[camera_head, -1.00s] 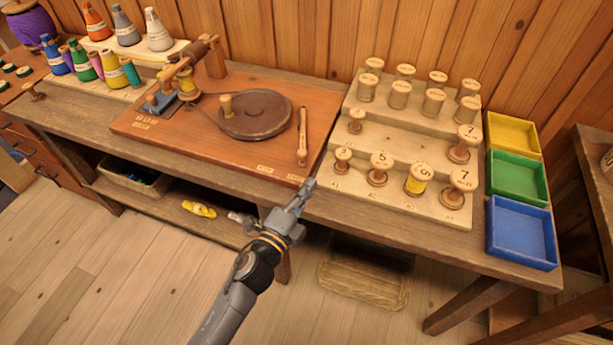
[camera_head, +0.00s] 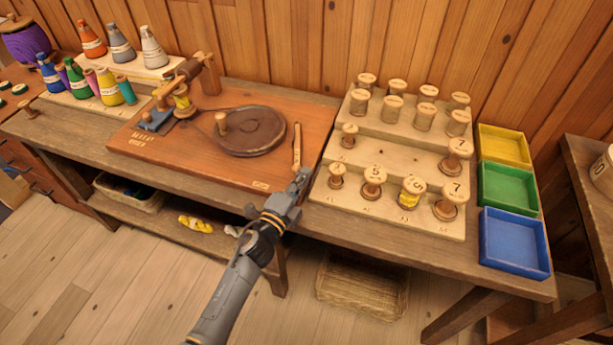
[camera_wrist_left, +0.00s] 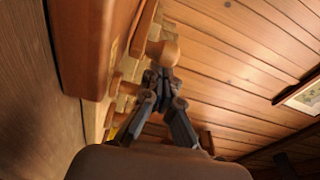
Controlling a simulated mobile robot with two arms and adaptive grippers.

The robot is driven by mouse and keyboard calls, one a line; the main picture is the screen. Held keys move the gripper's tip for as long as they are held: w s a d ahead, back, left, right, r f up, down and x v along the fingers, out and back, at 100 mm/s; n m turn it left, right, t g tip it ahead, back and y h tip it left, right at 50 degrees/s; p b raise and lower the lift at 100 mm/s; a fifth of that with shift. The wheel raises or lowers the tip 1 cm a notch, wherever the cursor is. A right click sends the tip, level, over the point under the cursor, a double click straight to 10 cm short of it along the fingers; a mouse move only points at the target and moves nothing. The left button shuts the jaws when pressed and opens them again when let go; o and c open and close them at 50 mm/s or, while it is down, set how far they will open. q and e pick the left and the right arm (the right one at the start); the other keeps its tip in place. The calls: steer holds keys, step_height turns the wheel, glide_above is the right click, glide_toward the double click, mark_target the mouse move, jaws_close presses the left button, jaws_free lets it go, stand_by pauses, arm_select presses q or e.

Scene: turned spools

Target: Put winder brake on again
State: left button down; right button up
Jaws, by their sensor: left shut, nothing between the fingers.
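The winder is a reddish board (camera_head: 190,155) with a dark round wheel (camera_head: 262,138) that carries a wooden knob (camera_head: 221,122). A slim wooden lever, which looks like the brake (camera_head: 297,145), stands at the board's right side. A yellow-wound spool (camera_head: 183,103) sits at the winder's back left. My left gripper (camera_head: 301,174) is shut and empty at the lever's near end, by the board's front right corner. In the left wrist view a rounded wooden knob (camera_wrist_left: 163,50) is just beyond the closed fingertips (camera_wrist_left: 160,74); contact cannot be told. My right gripper is out of view.
A stepped rack (camera_head: 330,205) with several numbered spools stands right of the winder. Yellow (camera_head: 503,147), green (camera_head: 507,188) and blue (camera_head: 512,243) trays lie farther right. Several thread cones (camera_head: 107,90) stand back left. A basket (camera_head: 360,285) is under the bench.

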arm_select(q)
steer(key=shift+a+r+h, duration=0.1)
steer(key=shift+a+h, duration=0.2)
steer(key=shift+a+m+g+h+p, duration=0.6)
steer(key=shift+a+m+h+p, duration=0.15)
steer(key=shift+a, duration=0.4)
steer(key=a, duration=0.2)
steer(key=a+m+g+h+b, duration=0.1)
steer(key=a, duration=0.1)
steer(key=a+h, duration=0.1)
steer(key=a, duration=0.1)
steer(key=shift+w+f+m+g, duration=0.2)
steer(key=shift+w+m+g, duration=0.1)
steer(key=shift+w+m, duration=0.1)
steer(key=shift+a, duration=0.2)
steer(key=shift+w+r, duration=0.1)
steer(key=shift+r, duration=0.1)
